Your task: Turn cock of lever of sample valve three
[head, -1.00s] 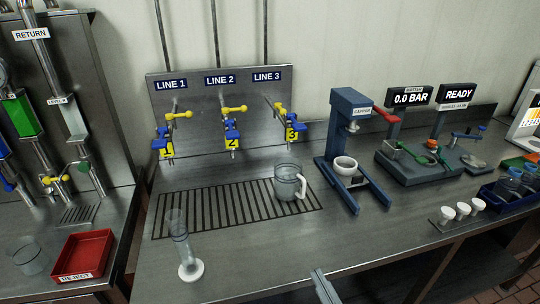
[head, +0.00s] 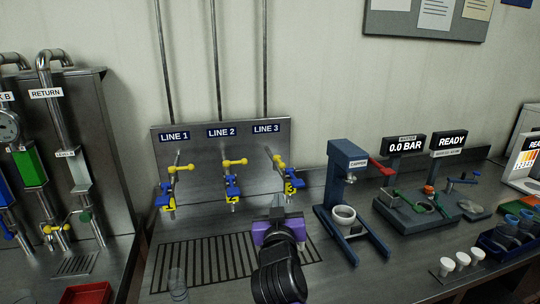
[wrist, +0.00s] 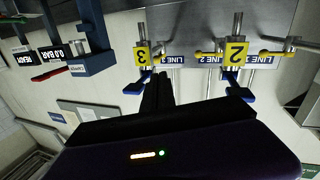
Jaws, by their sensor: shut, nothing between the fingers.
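Sample valve three (head: 291,185) hangs under the LINE 3 label on the grey panel. It has a yellow lever (head: 281,166) at its upper part, a blue lower handle and a yellow 3 tag. My gripper (head: 278,202) is shut and empty, just below and in front of this valve, apart from it as far as I can tell. In the upside-down wrist view, the fingers (wrist: 157,92) point toward the 3 tag (wrist: 142,55), with the blue handle (wrist: 137,83) beside them. Valve two (wrist: 235,52) is to the right there.
Valves one (head: 167,195) and two (head: 233,187) are left of valve three. A drain grate (head: 190,262) lies below. A blue capper stand (head: 345,190) stands close on the right. A clear cylinder (head: 177,283) stands at front left.

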